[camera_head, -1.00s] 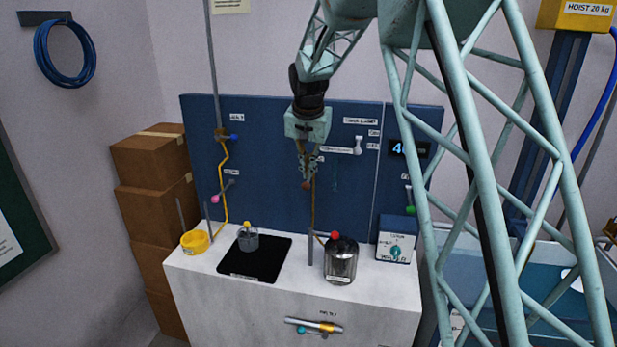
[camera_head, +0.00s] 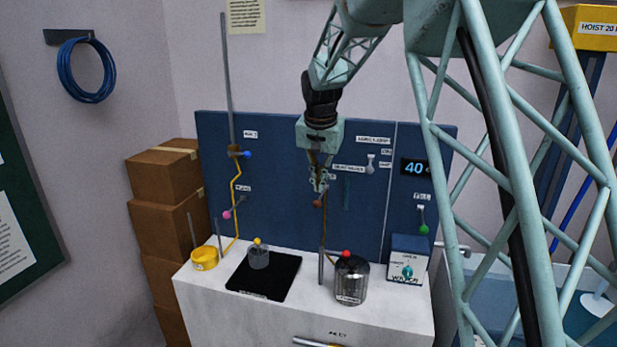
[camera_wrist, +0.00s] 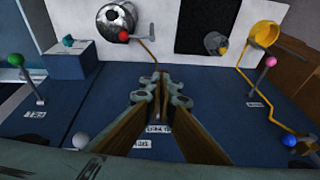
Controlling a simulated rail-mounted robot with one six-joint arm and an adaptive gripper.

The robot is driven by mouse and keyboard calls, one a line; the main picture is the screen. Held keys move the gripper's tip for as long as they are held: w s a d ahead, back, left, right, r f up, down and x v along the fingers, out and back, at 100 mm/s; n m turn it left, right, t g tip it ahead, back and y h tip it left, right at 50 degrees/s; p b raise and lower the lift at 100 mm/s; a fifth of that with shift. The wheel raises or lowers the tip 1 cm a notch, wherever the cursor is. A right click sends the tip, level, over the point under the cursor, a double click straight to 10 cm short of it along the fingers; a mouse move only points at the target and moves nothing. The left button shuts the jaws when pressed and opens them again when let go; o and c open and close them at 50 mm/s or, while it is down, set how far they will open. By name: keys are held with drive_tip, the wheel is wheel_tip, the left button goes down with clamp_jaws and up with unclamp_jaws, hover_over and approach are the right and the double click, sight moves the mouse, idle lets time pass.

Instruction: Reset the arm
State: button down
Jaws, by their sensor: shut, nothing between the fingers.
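My arm comes down from the top of the head view, and my gripper (camera_head: 319,186) hangs in front of the blue back panel (camera_head: 280,190), above the white bench. Its fingers are together and hold nothing. In the wrist view my gripper (camera_wrist: 160,82) also shows shut, with the panel behind it. The jar (camera_wrist: 116,22) shows at the top of the wrist view.
Cardboard boxes (camera_head: 165,225) are stacked left. Levers project from the panel.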

drive_tip(key=s+d+r+n+b, duration=0.1)
drive_tip(key=s+d+r+b, duration=0.15)
drive_tip(key=s, duration=0.75)
drive_tip(key=s+d+r+b, duration=0.15)
drive_tip(key=s+r, duration=0.25)
drive_tip(key=s, duration=0.6)
drive_tip(key=s+d+r+n+b, duration=0.1)
drive_tip(key=s+d+r, duration=0.25)
drive_tip(key=s, duration=0.65)
drive_tip(key=s+f+n+b, duration=0.1)
drive_tip(key=s+f, duration=0.2)
drive_tip(key=s, duration=0.8)
drive_tip(key=s+d+f+n+b, duration=0.1)
drive_tip(key=s+f, duration=0.1)
drive_tip(key=s, duration=1)
drive_tip(key=s+f+b, duration=0.2)
drive_tip(key=s+f, duration=0.1)
drive_tip(key=s, duration=0.8)
drive_tip(key=shift+s+d+f+n, duration=0.2)
drive_tip(key=shift+d+f+n, duration=0.05)
drive_tip(key=shift+f+n, duration=0.15)
drive_tip(key=shift+r, duration=0.15)
wheel_tip(320, 180, up, 6)
drive_tip(key=p, duration=0.6)
